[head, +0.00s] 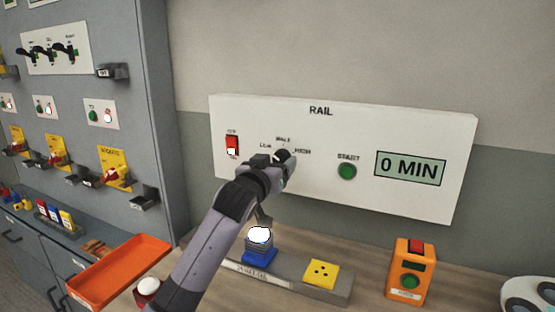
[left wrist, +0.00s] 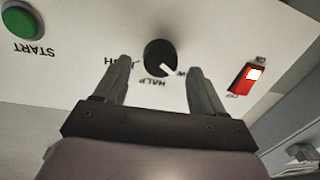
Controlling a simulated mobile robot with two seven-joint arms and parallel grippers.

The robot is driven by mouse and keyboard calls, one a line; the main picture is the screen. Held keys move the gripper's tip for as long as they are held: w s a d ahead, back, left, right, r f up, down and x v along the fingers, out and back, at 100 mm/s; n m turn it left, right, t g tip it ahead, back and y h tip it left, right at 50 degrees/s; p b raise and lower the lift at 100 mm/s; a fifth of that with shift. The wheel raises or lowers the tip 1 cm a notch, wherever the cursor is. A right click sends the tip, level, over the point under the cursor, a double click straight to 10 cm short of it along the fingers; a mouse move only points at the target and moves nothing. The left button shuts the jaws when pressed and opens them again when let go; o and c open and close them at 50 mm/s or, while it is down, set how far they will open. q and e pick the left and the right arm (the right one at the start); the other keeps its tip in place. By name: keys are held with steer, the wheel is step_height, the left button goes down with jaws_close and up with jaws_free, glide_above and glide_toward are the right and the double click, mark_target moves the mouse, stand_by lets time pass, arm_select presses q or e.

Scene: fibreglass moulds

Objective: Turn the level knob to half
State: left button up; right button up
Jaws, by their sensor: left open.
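The level knob (left wrist: 160,57) is round and black with a white pointer, on the white RAIL panel (head: 400,118). In the left wrist view, which is upside down, the pointer aims between the HALF label and the partly hidden LOW label, nearer LOW. My left gripper (head: 283,160) is at the panel in front of the knob, which it mostly hides in the head view. In the left wrist view its fingers (left wrist: 160,70) are open, one on each side of the knob, with gaps and no visible contact. My right gripper is not in view.
A red rocker switch (head: 232,146) is left of the knob; a green START button (head: 347,171) and a "0 MIN" display (head: 410,168) are right. Below stand a blue-based lamp (head: 259,247), a yellow socket block (head: 321,273), an orange box (head: 411,270) and an orange tray (head: 120,268).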

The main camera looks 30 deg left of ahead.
arm_select(q)
steer(key=shift+w+a, duration=0.1)
steer(key=shift+w, duration=0.75)
steer(key=c, duration=1.1)
steer(key=shift+o, duration=0.2)
steer(key=shift+m, duration=0.4)
steer(key=m, duration=0.4)
steer(key=shift+f+m, duration=0.1)
steer(key=shift+m, duration=0.3)
steer(key=m, duration=0.6)
steer(key=shift+f+t, duration=0.1)
steer(key=shift+t, duration=0.2)
steer(key=shift+m+h, duration=0.3)
steer(key=shift+m, duration=0.1)
